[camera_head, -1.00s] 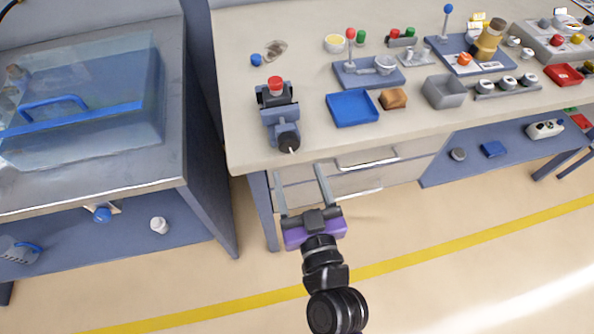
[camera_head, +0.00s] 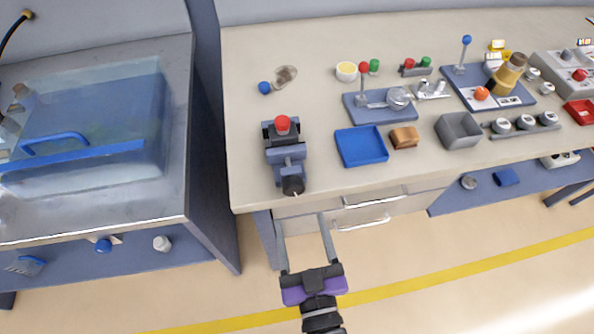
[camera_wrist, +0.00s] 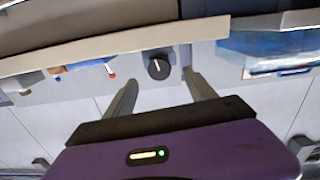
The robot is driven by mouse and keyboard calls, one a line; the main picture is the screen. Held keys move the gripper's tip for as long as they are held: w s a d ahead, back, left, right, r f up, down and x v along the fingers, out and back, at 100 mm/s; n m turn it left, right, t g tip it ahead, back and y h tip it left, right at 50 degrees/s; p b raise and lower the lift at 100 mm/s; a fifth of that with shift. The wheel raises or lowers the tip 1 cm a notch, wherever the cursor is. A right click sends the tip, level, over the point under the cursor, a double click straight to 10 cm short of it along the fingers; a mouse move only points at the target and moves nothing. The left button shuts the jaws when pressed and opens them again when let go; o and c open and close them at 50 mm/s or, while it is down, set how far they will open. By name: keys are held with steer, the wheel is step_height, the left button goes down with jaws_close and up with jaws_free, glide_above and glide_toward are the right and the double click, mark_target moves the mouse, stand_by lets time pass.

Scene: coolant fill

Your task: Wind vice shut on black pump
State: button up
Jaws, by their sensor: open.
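The blue-grey vice (camera_head: 286,153) stands at the front left of the bench. The black pump (camera_head: 268,131) with a red top (camera_head: 282,124) sits at its far end, between the jaws; I cannot tell whether the jaws touch it. The vice's round black winding knob (camera_head: 292,186) faces the bench's front edge. In the wrist view the knob (camera_wrist: 158,68) shows a white line and appears between my fingertips, farther off. My purple-bodied gripper (camera_head: 301,216) is open and empty, in front of the bench edge and apart from the knob.
A blue tray (camera_head: 362,160) and a brown block (camera_head: 404,137) lie right of the vice. A blue ball-shaped thing (camera_head: 264,88) lies behind it. A metal cabinet with a clear-covered basin (camera_head: 95,130) stands left. The floor before the bench is clear.

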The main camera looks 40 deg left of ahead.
mark_target(294, 192)
steer(key=shift+m, duration=0.4)
steer(key=shift+r+p+x, duration=0.2)
steer(key=shift+p+x, duration=0.1)
steer(key=shift+x, duration=1.7)
steer(key=shift+r+p+x, duration=0.2)
steer(key=shift+p+x, duration=0.1)
steer(key=shift+x, duration=1.7)
steer(key=shift+w, duration=0.1)
steer(key=shift+c, duration=0.5)
steer(key=c, duration=1.3)
steer(key=shift+m, duration=0.7)
steer(key=o, duration=1.4)
steer(key=shift+d, duration=0.1)
